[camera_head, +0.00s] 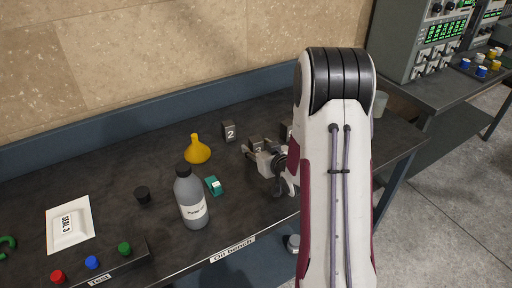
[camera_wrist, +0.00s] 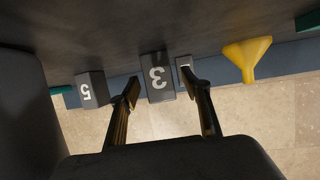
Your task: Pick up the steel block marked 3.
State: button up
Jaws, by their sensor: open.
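The steel block marked 3 (camera_wrist: 158,76) is a dark grey block. In the wrist view it appears upside down, between and beyond my two fingers. In the head view the block (camera_head: 256,142) stands on the bench just behind my gripper (camera_head: 262,162), which partly covers it. My gripper (camera_wrist: 160,88) is open and empty, with one finger to each side of the block in the wrist view. Whether either finger touches the block cannot be told.
A block marked 5 (camera_wrist: 91,90) is left of block 3 in the wrist view. A block marked 2 (camera_head: 229,131), a yellow funnel (camera_head: 197,149), a grey bottle (camera_head: 191,199) and a teal item (camera_head: 214,185) stand left of my gripper in the head view. My arm hides part of the bench.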

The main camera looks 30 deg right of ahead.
jog(key=shift+x, duration=0.85)
jog(key=shift+r, duration=0.1)
grip_shut()
jog(key=shift+r, duration=0.1)
